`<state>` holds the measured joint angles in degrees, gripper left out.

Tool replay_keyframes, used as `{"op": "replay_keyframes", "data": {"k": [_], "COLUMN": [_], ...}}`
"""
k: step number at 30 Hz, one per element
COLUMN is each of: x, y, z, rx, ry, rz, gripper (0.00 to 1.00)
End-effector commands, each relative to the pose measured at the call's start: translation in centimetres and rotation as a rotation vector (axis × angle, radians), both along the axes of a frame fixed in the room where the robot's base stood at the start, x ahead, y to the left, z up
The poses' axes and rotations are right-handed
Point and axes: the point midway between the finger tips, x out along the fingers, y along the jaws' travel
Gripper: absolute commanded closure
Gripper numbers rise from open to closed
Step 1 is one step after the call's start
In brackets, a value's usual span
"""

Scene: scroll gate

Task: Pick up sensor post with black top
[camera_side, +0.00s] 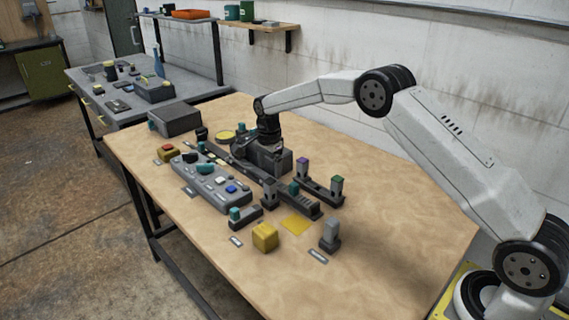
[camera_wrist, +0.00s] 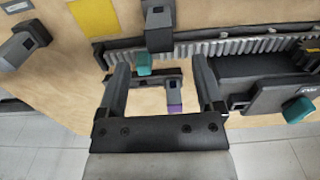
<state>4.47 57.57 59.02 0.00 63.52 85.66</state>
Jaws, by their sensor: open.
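In the side view, several small grey posts stand on the table. The post with the darkest-looking top (camera_side: 270,193) is beside the toothed rail, but its cap is too small to be sure of. A plain grey post (camera_side: 330,236) stands on a dark base at the front right. In the wrist view, a grey post with a dark end (camera_wrist: 158,28) is at the top middle and another (camera_wrist: 25,46) at the top left. My gripper (camera_side: 268,140) is over the back of the table; its tips are hidden there. In the wrist view its jaws (camera_wrist: 162,75) are apart and empty.
A purple-topped post (camera_side: 302,168) and a green-topped post (camera_side: 337,188) stand on a dark bar. A grey button panel (camera_side: 212,183), a yellow cube (camera_side: 265,237) and a yellow patch (camera_side: 297,223) are nearby. The table's right end is bare.

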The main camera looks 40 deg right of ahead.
Motion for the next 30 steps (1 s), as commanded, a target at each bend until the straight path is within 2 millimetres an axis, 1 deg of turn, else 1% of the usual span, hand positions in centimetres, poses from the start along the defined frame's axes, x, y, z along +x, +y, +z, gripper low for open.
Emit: {"op": "replay_keyframes", "data": {"k": [5, 12, 22, 26, 30], "x": [0.0, 0.0, 0.0, -0.1, -0.1], "y": [0.0, 0.0, 0.1, 0.1, 0.2], "z": [-0.5, -2.3, -3.0, -4.2, -5.8], "rx": [0.000, 0.000, 0.000, 0.000, 0.000], "ry": [0.000, 0.000, -0.001, 0.001, 0.002], "rz": [0.001, 0.002, 0.002, 0.002, 0.002], "gripper": [0.15, 0.15, 0.15, 0.15, 0.15]}}
